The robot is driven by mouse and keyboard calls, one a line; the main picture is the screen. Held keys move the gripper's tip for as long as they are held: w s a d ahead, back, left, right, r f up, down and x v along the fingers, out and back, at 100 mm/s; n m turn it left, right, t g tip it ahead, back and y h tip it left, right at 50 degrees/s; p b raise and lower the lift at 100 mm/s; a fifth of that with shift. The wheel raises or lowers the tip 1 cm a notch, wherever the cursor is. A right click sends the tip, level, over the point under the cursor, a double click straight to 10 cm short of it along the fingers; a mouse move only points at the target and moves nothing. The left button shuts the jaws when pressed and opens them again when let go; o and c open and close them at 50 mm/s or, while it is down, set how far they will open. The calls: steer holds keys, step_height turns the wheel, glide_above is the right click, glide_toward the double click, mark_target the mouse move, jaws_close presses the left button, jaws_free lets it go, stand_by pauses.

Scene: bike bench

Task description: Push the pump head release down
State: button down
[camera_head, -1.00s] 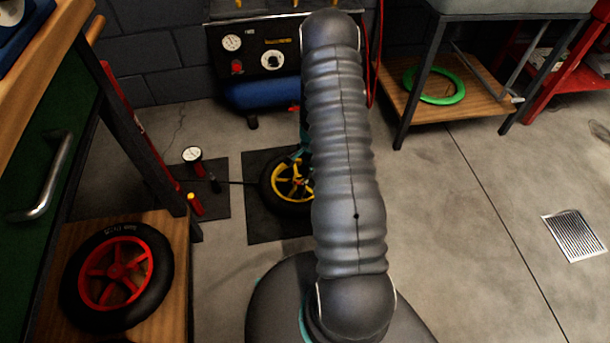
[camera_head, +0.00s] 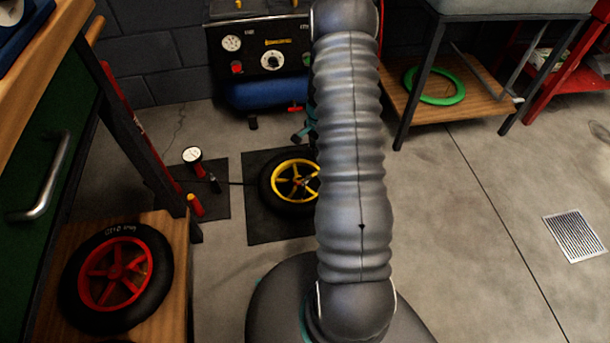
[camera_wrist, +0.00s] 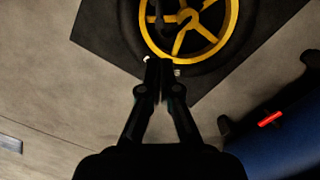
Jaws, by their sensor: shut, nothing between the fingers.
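The wheel with yellow spokes (camera_head: 291,181) and a black tyre lies flat on a dark mat, partly behind my arm. It also shows at the top of the wrist view (camera_wrist: 207,46). A dark part (camera_wrist: 187,17) lies over its hub there; I cannot tell whether it is the pump head, and I cannot make out the release. A thin dark hose (camera_head: 238,183) runs from beside the gauge (camera_head: 192,155) to the wheel. My gripper (camera_wrist: 160,65) is shut and empty, its tips over the tyre's near side in the wrist view. Small pale bits (camera_wrist: 177,72) show beside the tips.
A compressor with a blue tank (camera_head: 262,93) stands behind the wheel; the tank fills the lower right of the wrist view. A red-rimmed wheel (camera_head: 115,273) lies on a wooden shelf at left. A low table with a green ring (camera_head: 434,98) stands at right.

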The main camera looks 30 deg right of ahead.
steer(key=r, duration=0.5)
steer(key=shift+d, duration=0.25)
stand_by(0.3)
steer(key=s+a+r+n+t+p, duration=0.1)
steer(key=s+a+r+n, duration=0.3)
steer(key=s+a+r, duration=0.4)
steer(key=s+a+r+n+t+p, duration=0.1)
steer(key=s+a+r+n+t, duration=0.2)
steer(key=r, duration=1.3)
steer(key=s+a+r+n+t+h+p, duration=0.1)
steer(key=s+a+r+n+t, duration=0.1)
steer(key=s+a+r+n, duration=0.5)
steer(key=s+a+r, duration=0.5)
steer(key=s+r, duration=0.1)
steer(key=s, duration=0.1)
steer(key=shift+a, duration=0.3)
